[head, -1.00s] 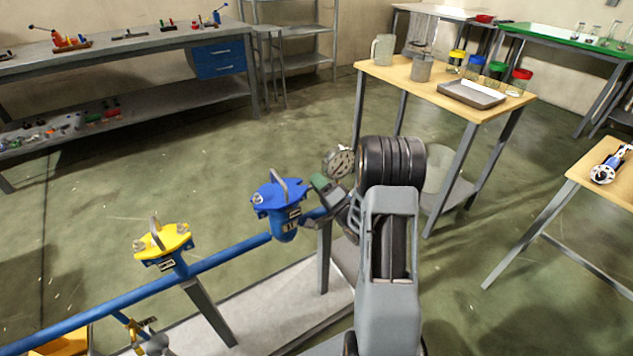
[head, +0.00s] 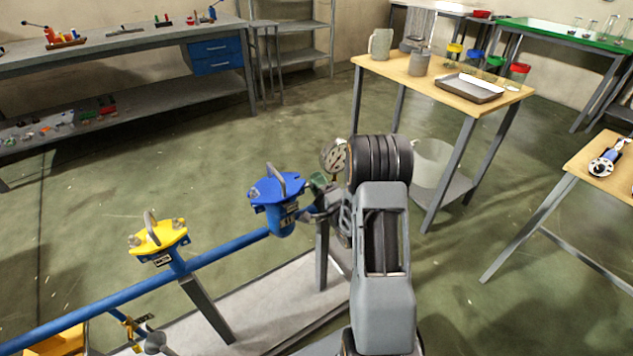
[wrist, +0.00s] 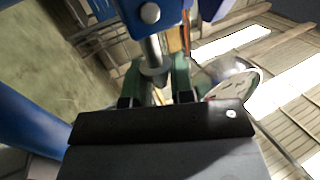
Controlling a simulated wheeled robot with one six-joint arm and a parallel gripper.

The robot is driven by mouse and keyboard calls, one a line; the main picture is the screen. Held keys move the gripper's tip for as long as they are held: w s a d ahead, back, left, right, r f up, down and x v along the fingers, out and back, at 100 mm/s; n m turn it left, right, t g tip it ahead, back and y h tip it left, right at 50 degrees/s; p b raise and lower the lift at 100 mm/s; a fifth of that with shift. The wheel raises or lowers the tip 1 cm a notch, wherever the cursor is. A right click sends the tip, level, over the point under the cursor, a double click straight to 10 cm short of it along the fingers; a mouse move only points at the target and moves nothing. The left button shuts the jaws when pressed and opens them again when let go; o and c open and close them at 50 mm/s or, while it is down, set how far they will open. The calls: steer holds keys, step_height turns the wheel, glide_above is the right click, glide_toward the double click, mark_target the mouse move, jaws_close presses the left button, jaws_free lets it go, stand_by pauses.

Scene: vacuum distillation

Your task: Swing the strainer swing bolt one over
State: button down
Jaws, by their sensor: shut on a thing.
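The blue strainer (head: 283,218) stands on the blue pipe in the head view, with its blue lid (head: 268,188) and a grey handle loop on top. My gripper (head: 319,184) is at the strainer's right side, partly hidden by my own arm. In the wrist view, a grey metal swing bolt (wrist: 154,50) hangs from a blue lug (wrist: 150,13) with a bolt head on it. The green-tipped fingers of my gripper (wrist: 157,80) are on either side of the bolt's lower end and shut on it. The exact finger contact is partly hidden.
A yellow-lidded strainer (head: 160,238) stands on the same pipe (head: 225,254) to the left. A round gauge (head: 334,155) is just behind my gripper, and it also shows in the wrist view (wrist: 235,84). A wooden table (head: 400,72) stands behind.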

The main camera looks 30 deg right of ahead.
steer(key=c, duration=1.2)
jaws_free()
steer(key=shift+c, duration=0.2)
steer(key=b+v, duration=0.2)
steer(key=v, duration=1.2)
steer(key=shift+b, duration=0.35)
steer(key=shift+w+r, duration=0.1)
steer(key=shift+w, duration=0.05)
